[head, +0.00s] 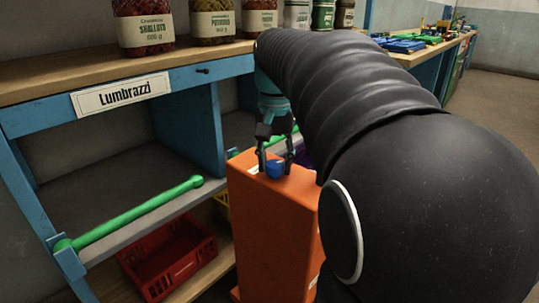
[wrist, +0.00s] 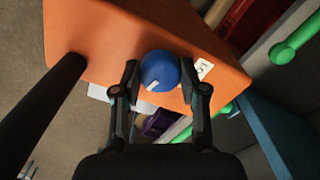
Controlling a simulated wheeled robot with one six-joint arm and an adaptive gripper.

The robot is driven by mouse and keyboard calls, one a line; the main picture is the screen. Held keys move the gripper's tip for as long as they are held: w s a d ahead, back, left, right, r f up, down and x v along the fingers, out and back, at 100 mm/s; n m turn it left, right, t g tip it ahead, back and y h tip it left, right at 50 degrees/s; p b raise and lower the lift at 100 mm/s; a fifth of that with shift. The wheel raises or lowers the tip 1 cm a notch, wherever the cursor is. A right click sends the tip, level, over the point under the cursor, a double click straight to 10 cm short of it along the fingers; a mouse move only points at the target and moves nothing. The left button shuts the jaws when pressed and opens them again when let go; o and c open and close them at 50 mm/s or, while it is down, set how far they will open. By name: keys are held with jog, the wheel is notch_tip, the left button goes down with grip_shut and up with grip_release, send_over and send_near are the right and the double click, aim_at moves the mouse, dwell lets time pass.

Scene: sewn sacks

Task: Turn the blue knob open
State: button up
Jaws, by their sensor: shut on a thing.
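The blue knob (wrist: 158,72) sits on the top face of an orange box (wrist: 110,30). It is round, with a white pointer mark on its lower left side in the wrist view. In the head view the knob (head: 275,169) is partly hidden by my fingers, and the tall orange box (head: 270,225) stands upright. My gripper (head: 274,165) reaches down from above, its two fingers on either side of the knob. In the wrist view my gripper (wrist: 159,88) is shut on the knob. A white label (wrist: 203,68) lies beside the knob.
A blue shelf unit with a "Lumbrazzi" sign (head: 121,95) stands at the left, with a green rail (head: 130,214) and a red crate (head: 172,262) below. Jars (head: 212,20) line its top. Open floor (head: 500,90) shows at the far right.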

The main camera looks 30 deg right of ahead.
aim_at(275, 164)
jog(key=shift+n+p, duration=0.45)
jog(key=shift+n, duration=0.65)
jog(key=o, duration=1.1)
jog(key=shift+o, duration=0.2)
notch_tip(275, 164, up, 12)
